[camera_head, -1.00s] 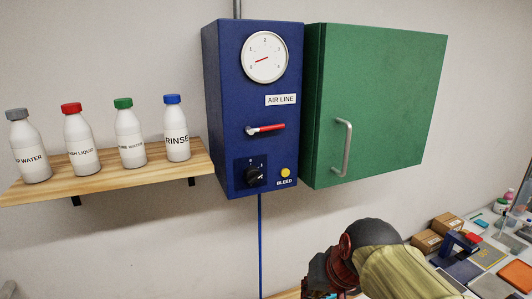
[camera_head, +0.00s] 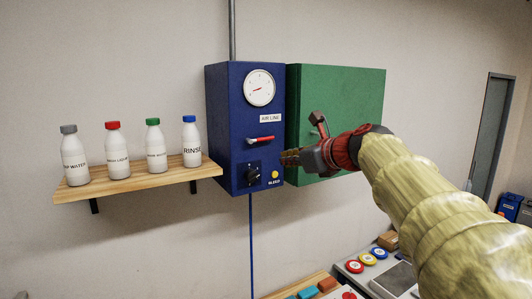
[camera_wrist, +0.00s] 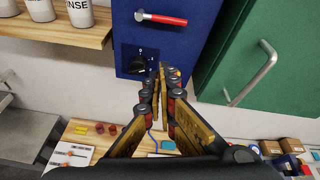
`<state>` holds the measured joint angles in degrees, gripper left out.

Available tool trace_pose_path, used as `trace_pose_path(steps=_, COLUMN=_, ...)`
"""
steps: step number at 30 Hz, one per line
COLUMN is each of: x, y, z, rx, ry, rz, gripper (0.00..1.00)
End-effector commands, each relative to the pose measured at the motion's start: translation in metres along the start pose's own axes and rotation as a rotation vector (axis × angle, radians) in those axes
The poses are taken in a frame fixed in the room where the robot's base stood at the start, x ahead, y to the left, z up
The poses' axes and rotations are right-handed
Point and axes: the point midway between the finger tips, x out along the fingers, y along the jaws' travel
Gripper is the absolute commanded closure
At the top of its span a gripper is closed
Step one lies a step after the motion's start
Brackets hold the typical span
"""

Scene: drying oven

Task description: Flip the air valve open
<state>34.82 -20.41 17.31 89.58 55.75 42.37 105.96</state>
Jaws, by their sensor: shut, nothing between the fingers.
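The air valve is a red lever (camera_head: 261,139) on the front of the blue air line box (camera_head: 226,150). It lies close to horizontal, its pivot at the left and its red handle pointing right. In the wrist view the red lever (camera_wrist: 162,18) is at the top, beyond and above the fingertips. My gripper (camera_head: 290,158) is shut and empty, below and to the right of the lever. In the wrist view my gripper (camera_wrist: 158,92) points toward the lower box front, beside the black knob. I see no contact with the lever.
A gauge (camera_head: 259,88), a black knob (camera_head: 253,175) and a yellow bleed button (camera_head: 275,174) are on the box. A green cabinet (camera_head: 345,95) with a handle (camera_wrist: 250,78) stands right. A wooden shelf (camera_head: 140,185) with labelled bottles is left. A cluttered bench is below.

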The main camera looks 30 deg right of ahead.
Motion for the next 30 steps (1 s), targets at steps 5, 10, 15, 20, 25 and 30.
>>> trace_pose_path(steps=5, x=0.001, y=-0.001, z=0.0, rx=0.152, ry=-0.004, rz=-0.003, gripper=1.0)
trace_pose_path(steps=10, x=0.001, y=-0.001, z=0.0, rx=0.191, ry=-0.004, rz=-0.003, gripper=1.0)
trace_pose_path(steps=15, x=0.001, y=-0.001, z=0.0, rx=0.191, ry=-0.003, rz=-0.003, gripper=1.0)
trace_pose_path(steps=20, x=0.003, y=-0.001, z=-0.001, rx=0.191, ry=-0.002, rz=-0.003, gripper=1.0)
trace_pose_path(steps=25, x=0.02, y=0.0, z=-0.001, rx=0.19, ry=-0.001, rz=0.0, gripper=1.0)
trace_pose_path(steps=30, x=0.052, y=0.0, z=-0.001, rx=0.19, ry=-0.001, rz=0.0, gripper=1.0)
